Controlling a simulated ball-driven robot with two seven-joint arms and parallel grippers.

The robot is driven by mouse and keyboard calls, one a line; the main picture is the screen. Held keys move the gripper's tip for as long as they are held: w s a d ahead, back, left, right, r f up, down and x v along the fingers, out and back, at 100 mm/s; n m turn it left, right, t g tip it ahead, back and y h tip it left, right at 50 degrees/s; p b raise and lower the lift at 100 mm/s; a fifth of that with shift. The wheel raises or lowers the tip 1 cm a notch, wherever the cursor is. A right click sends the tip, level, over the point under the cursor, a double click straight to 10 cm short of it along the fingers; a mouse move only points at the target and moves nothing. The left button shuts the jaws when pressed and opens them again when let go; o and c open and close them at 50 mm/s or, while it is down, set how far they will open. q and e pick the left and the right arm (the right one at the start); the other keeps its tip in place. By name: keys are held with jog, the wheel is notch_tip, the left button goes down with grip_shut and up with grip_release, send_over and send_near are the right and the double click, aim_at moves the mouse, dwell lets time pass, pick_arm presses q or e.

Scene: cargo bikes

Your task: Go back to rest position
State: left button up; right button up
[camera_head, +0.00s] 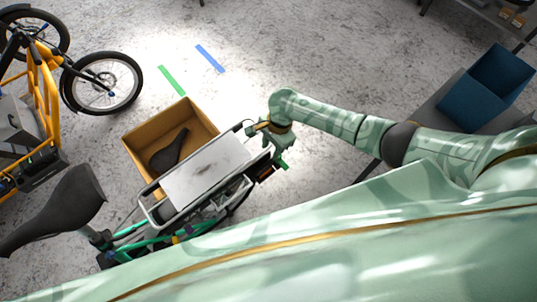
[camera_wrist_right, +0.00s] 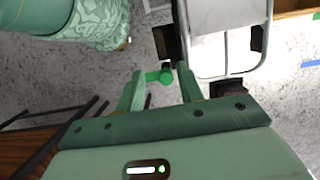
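My right arm reaches in from the right in the head view. Its gripper (camera_head: 272,138) is over the right end of the rear rack (camera_head: 205,175) of the green cargo bike. In the right wrist view its two fingers (camera_wrist_right: 162,82) stand apart, with a small green part showing between the tips; I cannot tell whether they touch it. The pale rack and its dark end pieces are just beyond the fingertips. My left gripper does not show.
A brown open box (camera_head: 142,158) holding a black saddle (camera_head: 170,150) stands behind the rack. The green bike's saddle (camera_head: 62,205) is at left. A yellow cargo bike (camera_head: 45,90) stands at upper left. A blue bin (camera_head: 485,88) is on a grey surface at right.

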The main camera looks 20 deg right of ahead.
jog(key=shift+p+v, duration=0.3)
jog(key=shift+v, duration=0.85)
jog(key=w+d+f+n+t, duration=0.2)
jog(key=w+d+n+t, duration=0.15)
jog(key=w+n, duration=0.45)
jog(key=s+d+f+n+t+h, duration=0.25)
jog(key=s+d+f+n, duration=0.35)
jog(key=s+f+n, duration=0.5)
jog(key=s+f+g, duration=0.1)
jog(key=s+f, duration=0.3)
jog(key=s, duration=0.8)
jog(key=s+f+g+b, duration=0.1)
jog(key=s+f, duration=0.3)
jog(key=s, duration=0.8)
jog(key=s+f+m+g+b, duration=0.1)
jog(key=s+f, duration=0.3)
jog(key=s, duration=0.8)
jog(key=shift+s+d+f+g, duration=0.2)
jog(key=shift+d+f+g, duration=0.2)
jog(key=shift+g, duration=0.3)
